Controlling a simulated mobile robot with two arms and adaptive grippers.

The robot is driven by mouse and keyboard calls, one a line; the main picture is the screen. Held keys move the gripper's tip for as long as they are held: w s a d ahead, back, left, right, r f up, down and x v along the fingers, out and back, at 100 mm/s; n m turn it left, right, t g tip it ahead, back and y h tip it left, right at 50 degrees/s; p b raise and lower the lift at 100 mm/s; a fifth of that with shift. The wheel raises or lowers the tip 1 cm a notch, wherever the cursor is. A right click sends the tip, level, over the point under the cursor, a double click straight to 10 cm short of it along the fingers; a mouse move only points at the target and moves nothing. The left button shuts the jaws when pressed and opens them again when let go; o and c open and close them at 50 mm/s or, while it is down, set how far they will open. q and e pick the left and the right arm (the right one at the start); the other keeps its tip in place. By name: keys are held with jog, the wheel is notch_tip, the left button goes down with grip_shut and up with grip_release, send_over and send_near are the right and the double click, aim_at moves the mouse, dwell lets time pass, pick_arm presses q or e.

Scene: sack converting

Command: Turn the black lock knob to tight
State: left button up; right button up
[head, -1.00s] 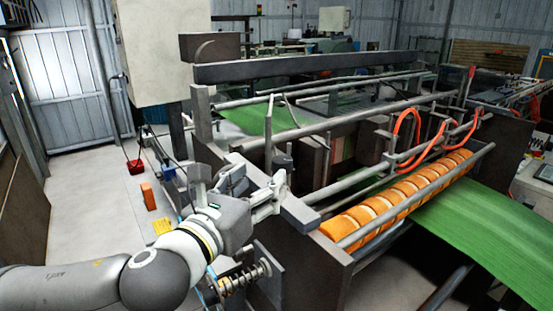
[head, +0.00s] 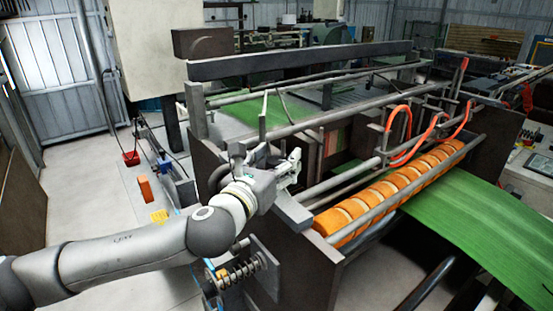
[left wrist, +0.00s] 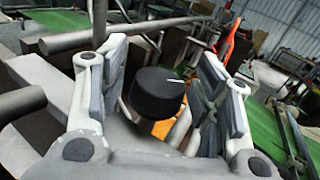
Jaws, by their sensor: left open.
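The black lock knob (left wrist: 157,92) shows in the left wrist view as a round, dark cap with a short white line on its top, near the rim on the right. My left gripper (head: 288,168) is open at the near left corner of the machine frame. In the left wrist view its two fingers stand on either side of the knob, with a visible gap on each side. In the head view the gripper hides most or all of the knob. My right gripper is in neither view.
Steel bars (head: 340,180) and the machine's side frame lie close around the gripper. An orange segmented roller (head: 395,187) and green sheet (head: 480,220) are to the right. A spring assembly (head: 240,272) sits below.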

pick_arm(q)
jog(key=c, duration=1)
